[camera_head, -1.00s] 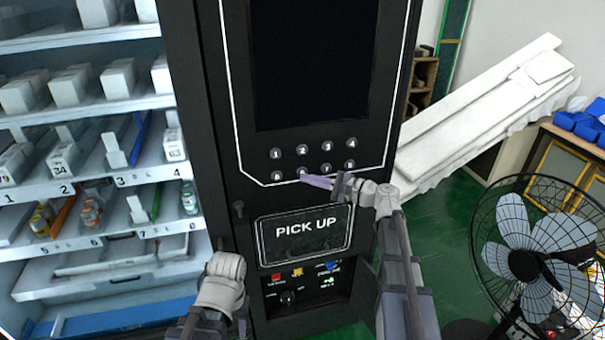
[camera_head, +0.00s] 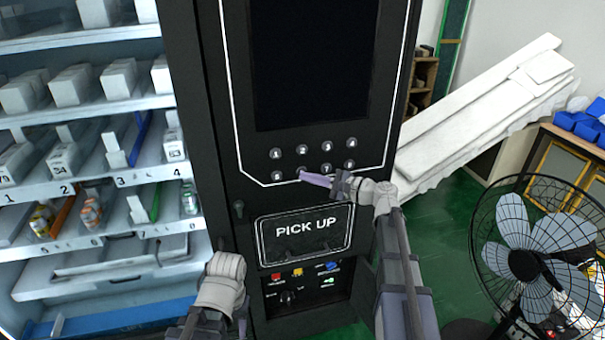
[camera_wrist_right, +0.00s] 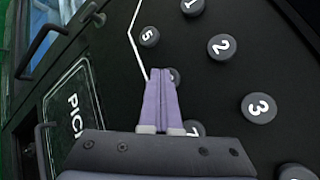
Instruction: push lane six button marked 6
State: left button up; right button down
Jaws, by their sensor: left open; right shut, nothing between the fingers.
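The lane six button (camera_wrist_right: 175,75) shows in the right wrist view, partly hidden behind the fingertips of my right gripper (camera_wrist_right: 161,72). In the head view, button 6 (camera_head: 302,169) is in the lower row of the keypad, with the tip of my right gripper (camera_head: 302,176) over its lower part. The right fingers are shut with nothing between them and point at the panel. I cannot tell whether they touch the button. My left gripper (camera_head: 188,328) is low at the bottom edge, away from the keypad; its fingers are not clear.
Button 5 (camera_wrist_right: 149,37) and button 7 (camera_wrist_right: 193,128) sit close on either side of button 6. The PICK UP flap (camera_head: 305,232) is below the keypad. Glass-fronted shelves (camera_head: 85,115) stand left, and a fan (camera_head: 530,255) stands right.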

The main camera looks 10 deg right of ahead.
jog(key=shift+s, duration=0.8)
jog(key=s, duration=0.5)
jog(key=shift+d, duration=0.1)
dwell(0.4)
dwell(0.5)
